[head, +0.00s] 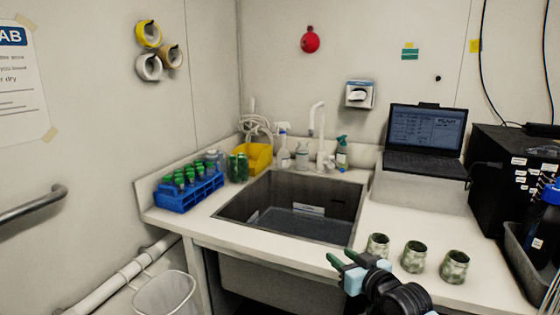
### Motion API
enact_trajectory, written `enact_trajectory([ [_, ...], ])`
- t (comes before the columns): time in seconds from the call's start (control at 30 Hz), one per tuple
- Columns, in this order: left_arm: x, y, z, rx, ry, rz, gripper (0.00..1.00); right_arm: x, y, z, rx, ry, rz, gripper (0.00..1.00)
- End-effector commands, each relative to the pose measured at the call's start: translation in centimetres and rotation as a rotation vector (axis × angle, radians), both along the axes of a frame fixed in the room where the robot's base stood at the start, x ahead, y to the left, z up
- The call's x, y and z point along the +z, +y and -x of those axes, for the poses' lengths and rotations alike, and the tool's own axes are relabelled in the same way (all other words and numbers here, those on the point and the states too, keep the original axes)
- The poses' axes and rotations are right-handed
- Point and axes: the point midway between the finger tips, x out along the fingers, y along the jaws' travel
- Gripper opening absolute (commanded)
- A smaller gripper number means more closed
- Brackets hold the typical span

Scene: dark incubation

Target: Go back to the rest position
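My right gripper (341,258) shows at the bottom, right of centre, in front of the counter's front edge. Its two green-tipped fingers point up and left. They stand apart with a gap between them, and nothing shows in the gap. My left gripper is not in the head view. Three mottled green-white jars stand in a row on the counter right of the sink: a left jar (377,246), a middle jar (414,258) and a right jar (454,267). The left jar is closest to the gripper in the picture, and the gripper is not around any jar.
The white counter (250,235) holds a sink (285,217), a blue rack (188,192) of green-capped tubes, several bottles and a yellow bin (258,157). A laptop (427,138) sits on a raised block; a black box (500,180) stands right. A waste bin (165,295) is below left.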

Motion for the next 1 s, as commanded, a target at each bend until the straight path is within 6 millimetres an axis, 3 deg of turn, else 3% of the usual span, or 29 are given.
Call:
enact_trajectory([
  [0.03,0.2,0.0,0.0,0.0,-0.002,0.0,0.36,-2.9,0.1,1.7,-0.005,0.034,0.0,0.39],
  [0.2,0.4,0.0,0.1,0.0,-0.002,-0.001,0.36,-10.3,0.0,7.3,-0.031,0.119,0.01,0.39],
  [0.37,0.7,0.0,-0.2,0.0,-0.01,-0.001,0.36,-16.4,-0.4,13.5,-0.059,0.199,0.026,0.39],
  [0.5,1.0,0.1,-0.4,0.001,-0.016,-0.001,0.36,-20.8,-1.0,19.5,-0.086,0.273,0.047,0.39],
  [0.8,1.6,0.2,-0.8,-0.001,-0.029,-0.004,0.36,-27.4,-2.7,33.6,-0.146,0.432,0.115,0.39],
  [1.0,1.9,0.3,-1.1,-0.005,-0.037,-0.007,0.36,-29.3,-4.0,42.1,-0.176,0.525,0.174,0.39],
])
